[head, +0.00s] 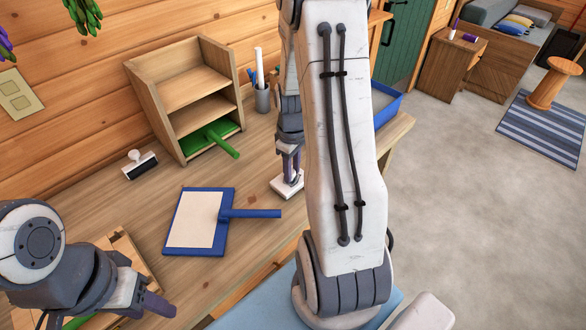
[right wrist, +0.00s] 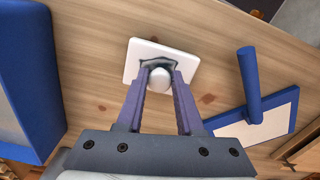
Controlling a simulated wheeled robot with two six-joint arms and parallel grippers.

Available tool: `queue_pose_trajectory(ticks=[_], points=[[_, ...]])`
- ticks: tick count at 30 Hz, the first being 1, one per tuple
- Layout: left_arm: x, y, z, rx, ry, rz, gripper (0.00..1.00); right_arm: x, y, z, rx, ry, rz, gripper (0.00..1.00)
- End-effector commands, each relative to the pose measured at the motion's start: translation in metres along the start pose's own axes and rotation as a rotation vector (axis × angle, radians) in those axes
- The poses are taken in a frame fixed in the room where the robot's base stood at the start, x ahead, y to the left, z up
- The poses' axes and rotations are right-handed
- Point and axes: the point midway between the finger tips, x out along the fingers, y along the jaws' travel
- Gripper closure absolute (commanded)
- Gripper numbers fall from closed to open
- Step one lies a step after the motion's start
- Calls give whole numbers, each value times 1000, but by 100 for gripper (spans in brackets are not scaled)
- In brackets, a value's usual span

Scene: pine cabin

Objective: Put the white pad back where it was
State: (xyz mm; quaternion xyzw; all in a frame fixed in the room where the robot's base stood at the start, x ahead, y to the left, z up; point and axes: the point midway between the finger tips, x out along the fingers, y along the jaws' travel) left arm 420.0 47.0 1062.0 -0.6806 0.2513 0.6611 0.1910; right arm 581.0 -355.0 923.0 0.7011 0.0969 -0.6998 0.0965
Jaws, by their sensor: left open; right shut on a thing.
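The white pad (head: 284,190) is a flat white square with a round knob on top. My right gripper (head: 289,174) is shut on the knob, partly hidden behind my own arm in the head view. In the right wrist view the pad (right wrist: 143,52) lies just beyond the fingertips (right wrist: 160,76), with the white knob between them. It is over the wooden table; I cannot tell whether it touches the top. My left gripper (head: 143,306) is open and empty at the lower left, by a wooden tray.
A blue-framed board (head: 170,240) with a blue handle lies left of the pad. A blue bin (head: 388,112) is at the right. The wooden tray (head: 128,243) is front left.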

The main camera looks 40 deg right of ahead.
Motion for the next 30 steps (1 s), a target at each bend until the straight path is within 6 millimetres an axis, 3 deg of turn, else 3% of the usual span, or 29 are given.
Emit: queue_pose_trajectory(ticks=[13,14,15,16,25,30], points=[[2,0,0,0,0,0,50,10,0,0,0,0,0,100],[2,0,0,0,0,0,50,9,0,0,0,1,1,56],[1,0,0,0,0,0,50,8,0,0,0,1,1,41],[1,0,0,0,0,0,50,8,0,0,0,1,1,34],[1,0,0,0,0,0,50,7,0,0,0,1,1,34],[-1,0,0,0,0,0,50,-7,1,-1,0,4,4,34]])
